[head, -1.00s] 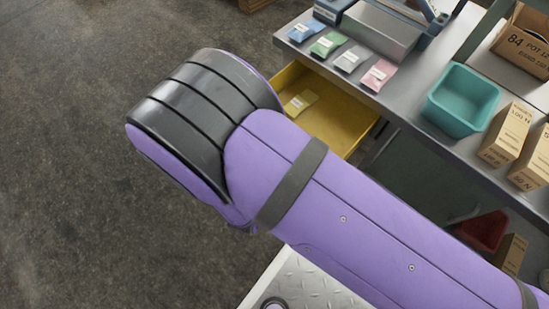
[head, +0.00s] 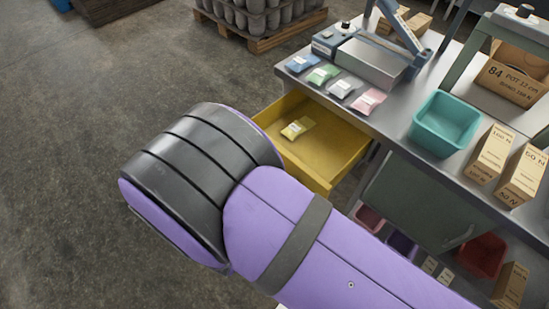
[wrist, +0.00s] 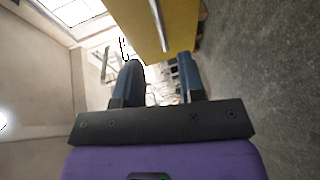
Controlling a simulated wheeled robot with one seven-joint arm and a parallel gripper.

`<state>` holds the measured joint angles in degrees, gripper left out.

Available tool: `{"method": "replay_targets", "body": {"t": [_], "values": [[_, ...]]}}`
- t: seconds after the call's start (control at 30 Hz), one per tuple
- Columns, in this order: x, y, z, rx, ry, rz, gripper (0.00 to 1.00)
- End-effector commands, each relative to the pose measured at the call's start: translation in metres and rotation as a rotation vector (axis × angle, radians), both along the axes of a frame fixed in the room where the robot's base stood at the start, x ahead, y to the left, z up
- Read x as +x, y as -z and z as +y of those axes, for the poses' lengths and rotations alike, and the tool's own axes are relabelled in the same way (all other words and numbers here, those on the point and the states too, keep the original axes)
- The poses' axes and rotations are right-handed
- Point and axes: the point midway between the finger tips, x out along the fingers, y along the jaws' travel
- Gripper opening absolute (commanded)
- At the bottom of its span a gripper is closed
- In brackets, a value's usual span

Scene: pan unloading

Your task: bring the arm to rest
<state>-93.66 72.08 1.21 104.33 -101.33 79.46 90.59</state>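My purple arm with its black ribbed joint fills the lower middle of the head view. My gripper is out of sight there. In the wrist view my gripper (wrist: 159,62) has its two dark fingers apart with nothing held between them. Beyond the fingertips is the yellow drawer (wrist: 155,22), seen at close range; it also shows in the head view (head: 343,154), pulled out from the bench. A yellow packet (head: 298,127) lies in the drawer.
On the grey bench (head: 392,105) are several coloured packets (head: 343,87), a teal bin (head: 445,123) and cardboard boxes (head: 490,153). A red bin (head: 482,255) is below. A pallet (head: 262,38) of pots stands behind. The floor at left is clear.

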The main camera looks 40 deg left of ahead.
Motion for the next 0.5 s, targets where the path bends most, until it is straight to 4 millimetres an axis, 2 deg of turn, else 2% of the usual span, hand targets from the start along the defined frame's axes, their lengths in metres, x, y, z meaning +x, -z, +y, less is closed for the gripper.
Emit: {"method": "replay_targets", "body": {"t": [0.27, 0.37, 0.5], "values": [[0.005, -0.005, 0.000, 0.000, 0.013, 0.001, 0.36], [0.023, -0.023, -0.003, -0.003, 0.068, 0.006, 0.36], [0.071, -0.071, -0.017, -0.013, 0.216, 0.026, 0.36]]}}
